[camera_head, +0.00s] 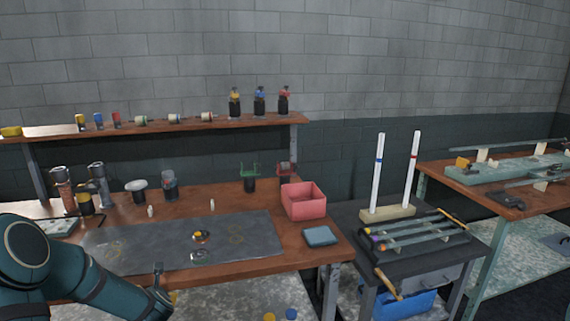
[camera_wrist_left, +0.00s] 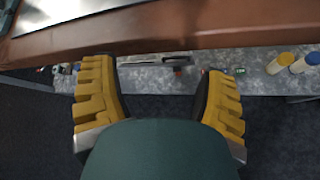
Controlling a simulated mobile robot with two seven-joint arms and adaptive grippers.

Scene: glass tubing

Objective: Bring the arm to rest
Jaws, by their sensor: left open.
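My left arm (camera_head: 95,275) reaches in from the lower left in the head view, in front of the workbench (camera_head: 290,258). Its gripper is mostly hidden or out of frame there. In the left wrist view my left gripper (camera_wrist_left: 157,88) shows two yellow ribbed fingers spread wide with nothing between them. Beyond the fingers is the bench's wooden edge (camera_wrist_left: 180,38), with the floor and a grey speckled surface below. The fingers appear apart from the edge. My right gripper is in neither view.
The bench holds a dark mat (camera_head: 150,245), a pink bin (camera_head: 303,201), a teal pad (camera_head: 320,236) and several jars. A shelf (camera_head: 160,127) runs behind. A dark cart (camera_head: 420,262) with two upright tubes stands right of the bench, before another table (camera_head: 500,200).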

